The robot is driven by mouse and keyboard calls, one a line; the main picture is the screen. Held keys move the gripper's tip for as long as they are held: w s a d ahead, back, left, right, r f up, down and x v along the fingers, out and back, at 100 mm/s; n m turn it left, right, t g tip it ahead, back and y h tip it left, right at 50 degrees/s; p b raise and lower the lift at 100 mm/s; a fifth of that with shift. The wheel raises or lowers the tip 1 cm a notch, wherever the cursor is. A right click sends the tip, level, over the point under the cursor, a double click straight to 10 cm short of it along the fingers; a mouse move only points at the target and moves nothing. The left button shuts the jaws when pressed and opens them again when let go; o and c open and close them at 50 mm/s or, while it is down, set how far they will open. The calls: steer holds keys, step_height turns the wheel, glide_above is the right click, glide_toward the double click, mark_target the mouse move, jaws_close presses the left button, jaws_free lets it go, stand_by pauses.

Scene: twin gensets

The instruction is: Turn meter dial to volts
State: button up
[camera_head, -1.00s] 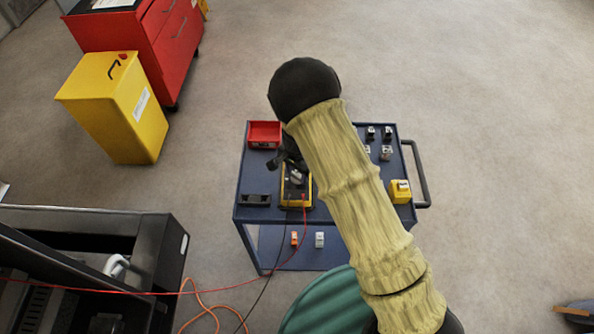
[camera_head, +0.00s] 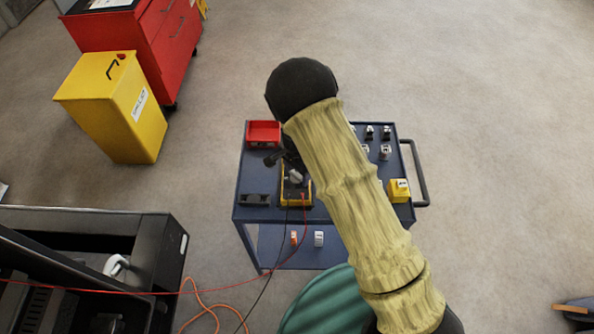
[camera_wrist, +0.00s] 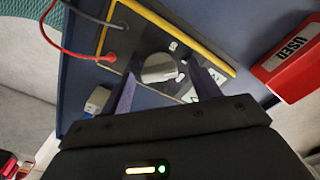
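The meter (camera_head: 296,194) has a yellow case and lies on the blue cart top, partly hidden by my arm and gripper. In the wrist view its dark face (camera_wrist: 138,45) carries a grey dial knob (camera_wrist: 159,67). My gripper (camera_wrist: 166,92) is open, with one finger on each side of the knob. The fingertips reach about level with the knob, and I see gaps between them and it. A red lead (camera_wrist: 75,52) and a black lead (camera_wrist: 95,18) are plugged into the meter. The dial's pointer position is too small to read.
A yellow bin (camera_head: 110,110) and red cabinet (camera_head: 170,40) stand back left.

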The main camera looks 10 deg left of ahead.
mark_target(297, 174)
step_height(297, 174, up, 18)
steer(key=b, duration=0.2)
steer(key=shift+f, duration=0.25)
stand_by(0.6)
steer(key=s+d+r+n+t, duration=0.1)
steer(key=s+d, duration=0.3)
steer(key=d, duration=0.5)
steer(key=s+d+r+n, duration=0.2)
steer(key=s+d+n, duration=0.1)
steer(key=d, duration=0.7)
steer(key=s+d+r+n+t, duration=0.1)
steer(key=s+d, duration=0.4)
steer(key=d, duration=0.5)
steer(key=shift+s+r+n+t, duration=0.15)
steer(key=shift+s+n+t, duration=0.2)
steer(key=shift+n, duration=0.35)
